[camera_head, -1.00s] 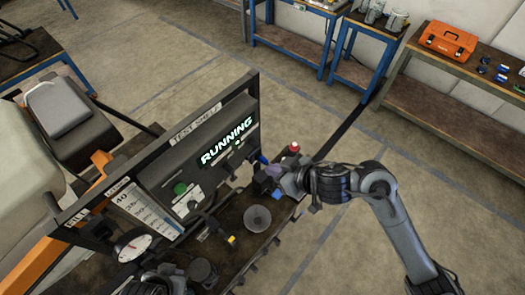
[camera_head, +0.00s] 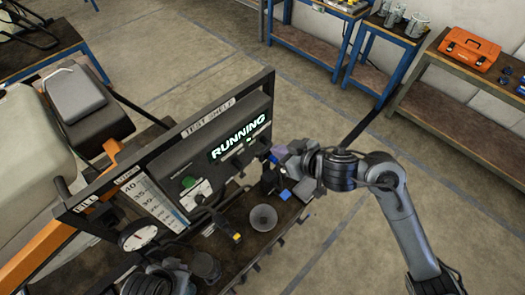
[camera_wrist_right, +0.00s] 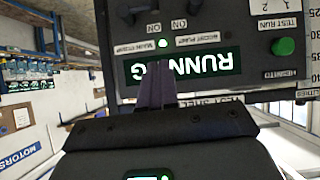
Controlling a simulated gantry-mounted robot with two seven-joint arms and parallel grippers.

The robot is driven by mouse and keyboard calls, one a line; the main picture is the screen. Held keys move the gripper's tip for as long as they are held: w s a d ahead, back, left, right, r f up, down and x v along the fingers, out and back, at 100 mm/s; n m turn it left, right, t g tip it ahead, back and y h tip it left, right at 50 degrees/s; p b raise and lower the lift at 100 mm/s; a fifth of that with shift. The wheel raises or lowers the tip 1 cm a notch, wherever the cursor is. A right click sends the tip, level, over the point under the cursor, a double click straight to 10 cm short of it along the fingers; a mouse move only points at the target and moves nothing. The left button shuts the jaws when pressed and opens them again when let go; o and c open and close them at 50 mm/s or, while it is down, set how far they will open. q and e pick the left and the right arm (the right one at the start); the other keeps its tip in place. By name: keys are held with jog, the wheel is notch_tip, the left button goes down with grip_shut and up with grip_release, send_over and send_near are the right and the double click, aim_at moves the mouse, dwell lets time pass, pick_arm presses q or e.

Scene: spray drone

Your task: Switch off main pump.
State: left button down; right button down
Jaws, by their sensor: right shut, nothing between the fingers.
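The control panel (camera_head: 185,165) stands upright in its frame. In the right wrist view the panel is upside down, with the main pump label (camera_wrist_right: 149,47) beside a lit green lamp (camera_wrist_right: 163,43). ON marks and a dark switch part (camera_wrist_right: 132,12) show at the top edge; its position is unclear. My right gripper (camera_head: 277,154) is shut and empty at the panel's right end. Its purple fingers (camera_wrist_right: 155,86) overlap the display in the wrist view; contact cannot be told. My left gripper's jaws cannot be made out at the bottom left.
A green button (camera_head: 188,182) and a round gauge (camera_head: 138,236) are at the panel's left. A round grey piece (camera_head: 263,218) and a blue-topped part (camera_head: 285,194) stand on the shelf in front. An orange toolbox (camera_head: 469,48) sits on a far bench. The floor at right is clear.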

aim_at(263, 150)
jog(key=w+a+f, duration=0.4)
jog(key=w+f, duration=0.1)
jog(key=f, duration=0.3)
jog(key=shift+w+a+f+b, duration=0.2)
jog(key=shift+a+b, duration=0.1)
jog(key=shift+a, duration=0.1)
jog(key=shift+a, duration=0.1)
